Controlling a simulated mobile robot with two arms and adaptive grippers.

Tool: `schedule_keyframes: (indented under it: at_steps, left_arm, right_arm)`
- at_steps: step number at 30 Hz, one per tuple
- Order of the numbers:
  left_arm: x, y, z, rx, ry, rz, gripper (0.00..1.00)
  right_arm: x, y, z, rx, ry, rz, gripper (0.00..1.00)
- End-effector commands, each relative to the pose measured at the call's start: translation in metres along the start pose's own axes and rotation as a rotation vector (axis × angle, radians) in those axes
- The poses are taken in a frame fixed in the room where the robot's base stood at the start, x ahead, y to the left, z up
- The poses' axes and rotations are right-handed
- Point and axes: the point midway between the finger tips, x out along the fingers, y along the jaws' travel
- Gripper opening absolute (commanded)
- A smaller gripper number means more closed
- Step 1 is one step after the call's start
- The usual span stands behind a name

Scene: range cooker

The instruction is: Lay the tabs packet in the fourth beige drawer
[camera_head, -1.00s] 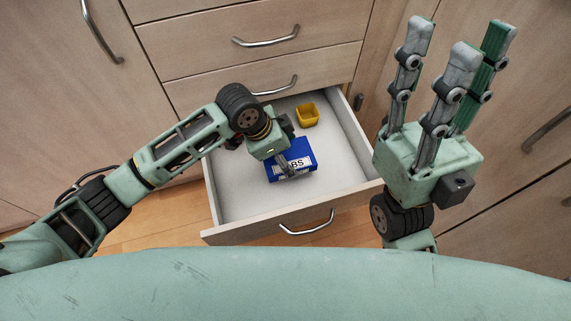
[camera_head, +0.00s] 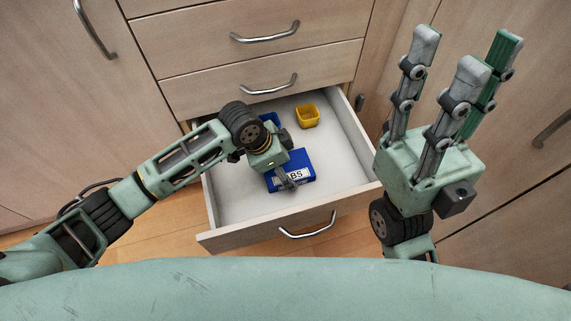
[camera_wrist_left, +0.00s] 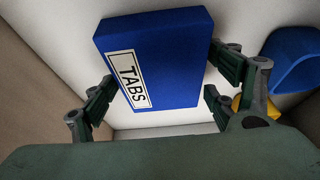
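The tabs packet (camera_head: 296,163) is a blue box with a white TABS label. It is inside the open beige drawer (camera_head: 235,205), the lowest drawer seen, toward its front and over the white floor. My left gripper (camera_head: 284,178) reaches down into the drawer. In the left wrist view the packet (camera_wrist_left: 170,60) lies between the fingers (camera_wrist_left: 160,85), which appear to touch its edges on both sides. I cannot tell whether the packet touches the drawer floor. My right gripper (camera_head: 458,55) is open and empty, fingers upward, right of the drawer.
A yellow cup (camera_head: 307,116) stands at the back of the drawer. A blue item (camera_head: 269,119) beside it is partly hidden by my left arm; it shows curved in the wrist view (camera_wrist_left: 292,60). The drawer's right and front-left floor is free.

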Motion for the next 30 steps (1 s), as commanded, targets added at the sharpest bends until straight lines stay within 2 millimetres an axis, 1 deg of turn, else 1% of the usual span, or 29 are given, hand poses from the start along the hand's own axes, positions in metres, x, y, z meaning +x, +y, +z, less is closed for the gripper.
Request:
schedule_keyframes:
  at_steps: [1, 3, 12, 15, 17, 20, 25, 26, 28, 30]
  left_arm:
    - [0.0, 0.0, 0.0, 0.0, 0.0, 0.0, 0.88]
    - [0.0, 0.0, 0.0, 0.0, 0.0, 0.0, 0.93]
    - [0.0, 0.0, 0.0, 0.0, 0.0, 0.0, 0.93]
    - [-0.004, 0.0, -0.002, 0.001, 0.002, -0.001, 0.93]
    - [-0.012, -0.001, -0.002, 0.0, 0.001, -0.002, 0.93]
    - [-0.03, 0.0, -0.003, 0.0, 0.001, -0.001, 0.93]
    - [-0.073, -0.001, -0.003, 0.0, 0.0, -0.003, 0.93]
    - [-0.074, 0.0, -0.003, 0.0, 0.001, -0.001, 0.93]
    - [-0.082, 0.0, -0.003, 0.0, 0.001, -0.001, 0.93]
    - [-0.092, 0.0, -0.002, 0.001, 0.0, -0.001, 0.93]
  right_arm:
    - [0.0, 0.0, 0.0, 0.0, 0.0, 0.0, 0.4]
    - [0.0, 0.0, 0.0, 0.0, 0.0, 0.0, 0.4]
    - [0.0, 0.0, 0.0, 0.0, 0.0, 0.0, 0.4]
    - [-0.001, 0.0, 0.0, 0.0, -0.001, 0.0, 0.4]
    - [0.005, 0.0, -0.001, 0.0, -0.002, 0.0, 0.4]
    - [0.014, 0.0, -0.003, 0.0, -0.003, 0.001, 0.4]
    - [0.033, 0.0, -0.006, 0.0, -0.009, 0.003, 0.4]
    - [0.032, 0.0, -0.005, -0.001, -0.014, 0.004, 0.4]
    - [0.032, 0.003, 0.02, -0.01, -0.134, 0.007, 0.4]
    - [0.031, 0.004, 0.038, -0.015, -0.22, 0.008, 0.4]
